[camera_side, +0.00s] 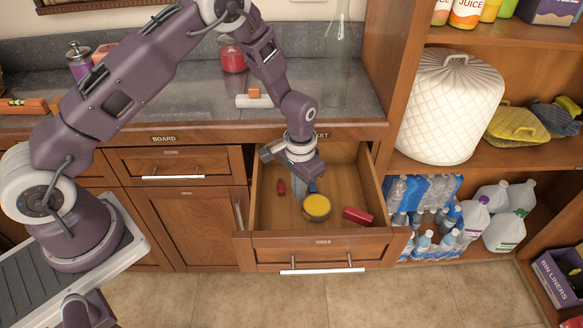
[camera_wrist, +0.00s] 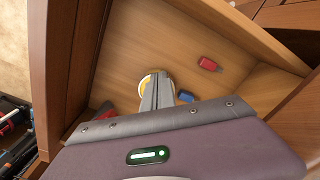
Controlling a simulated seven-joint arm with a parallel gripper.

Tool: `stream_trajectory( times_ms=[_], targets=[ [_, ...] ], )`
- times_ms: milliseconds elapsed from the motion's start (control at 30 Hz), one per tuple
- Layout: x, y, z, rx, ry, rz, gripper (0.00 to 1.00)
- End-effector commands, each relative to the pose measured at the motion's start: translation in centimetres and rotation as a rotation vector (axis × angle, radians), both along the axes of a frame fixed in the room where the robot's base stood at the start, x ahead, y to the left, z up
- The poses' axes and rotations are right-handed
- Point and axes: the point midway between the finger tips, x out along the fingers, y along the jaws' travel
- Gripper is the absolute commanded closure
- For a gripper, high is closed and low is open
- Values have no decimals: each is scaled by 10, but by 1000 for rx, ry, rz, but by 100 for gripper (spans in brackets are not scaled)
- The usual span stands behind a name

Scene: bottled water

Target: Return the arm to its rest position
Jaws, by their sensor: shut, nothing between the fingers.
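My arm reaches from the left over the counter, with my gripper (camera_side: 302,181) pointing down over the open drawer (camera_side: 320,241). The fingers also show in the wrist view (camera_wrist: 157,92); they are together and hold nothing. Below them in the drawer sits a round yellow-topped thing (camera_side: 316,205), partly hidden behind the fingers in the wrist view (camera_wrist: 146,82). I cannot tell how high the fingertips are above the drawer floor.
The drawer also holds a red box (camera_side: 357,216), a small red thing (camera_side: 281,187) and a small blue thing (camera_side: 313,187). Water bottles (camera_side: 425,215) and jugs (camera_side: 505,230) stand right. A glass bottle (camera_side: 338,70) and red jar (camera_side: 232,58) stand on the counter (camera_side: 190,95).

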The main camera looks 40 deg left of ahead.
Motion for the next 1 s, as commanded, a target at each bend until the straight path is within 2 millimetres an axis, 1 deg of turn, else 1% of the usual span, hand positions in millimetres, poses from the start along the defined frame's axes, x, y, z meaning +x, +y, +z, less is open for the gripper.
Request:
stream_trajectory(
  times_ms=[33, 200, 333, 400, 533, 567, 633, 667, 700, 733, 767, 800, 867, 900, 967, 1000],
  targets=[
    [1, 0, 17, -1, -5, -1, 100],
    [1, -1, 70, -1, -5, -1, 100],
    [0, -1, 100, 0, -3, -1, 100],
    [0, 0, 111, 0, -3, -1, 100],
    [-1, 0, 125, -1, -5, 0, 100],
    [-2, 1, 133, -3, -12, 2, 100],
    [-10, 4, 165, -13, -45, 11, 100],
    [-17, 6, 184, -19, -67, 17, 100],
    [-30, 10, 211, -27, -99, 26, 100],
    [-42, 13, 232, -33, -126, 33, 100],
    [-56, 16, 252, -38, -153, 41, 100],
    [-77, 20, 275, -43, -187, 48, 100],
    [-110, 26, 303, -48, -241, 57, 100],
    [-133, 30, 318, -50, -277, 64, 100],
    [-168, 34, 333, -49, -330, 75, 100],
    [-189, 37, 338, -47, -363, 82, 100]
  ],
)
